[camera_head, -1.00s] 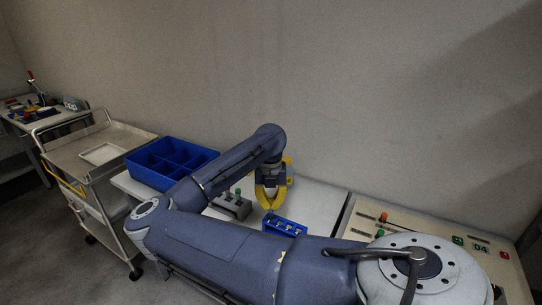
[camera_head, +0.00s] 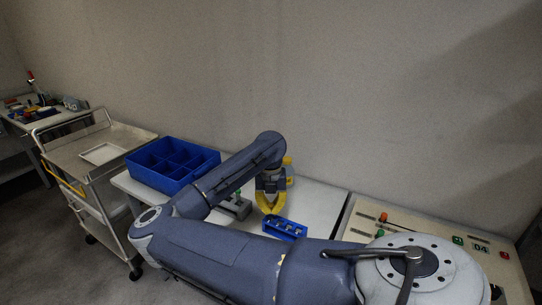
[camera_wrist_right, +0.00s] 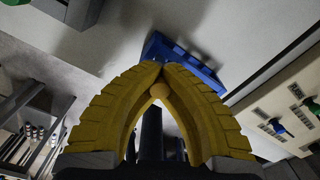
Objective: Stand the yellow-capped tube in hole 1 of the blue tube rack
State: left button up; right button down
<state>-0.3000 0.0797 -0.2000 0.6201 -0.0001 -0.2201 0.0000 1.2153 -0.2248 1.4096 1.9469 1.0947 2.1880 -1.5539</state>
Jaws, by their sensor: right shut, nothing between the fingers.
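My right gripper (camera_head: 269,211), with yellow fingers, points down beside the blue tube rack (camera_head: 284,229). In the right wrist view, its fingertips (camera_wrist_right: 160,66) meet and the blue rack (camera_wrist_right: 205,72) lies just beyond them. A small round yellowish thing (camera_wrist_right: 159,90) shows in the gap behind the fingertips; I cannot tell whether it is the tube's yellow cap, and it is not gripped. Pale spots show on the rack in the head view, too small to tell as holes or tubes. My left gripper is not in view.
A grey holder (camera_head: 240,209) with a green-topped piece stands left of the gripper, partly behind my arm. A blue divided bin (camera_head: 172,163) sits at the table's left end. A panel with knobs (camera_head: 440,235) is at the right. A metal cart (camera_head: 90,165) stands farther left.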

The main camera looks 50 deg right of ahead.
jog(key=shift+f, duration=0.15)
jog(key=c, duration=1.5)
grip_release()
jog(key=shift+r, duration=6)
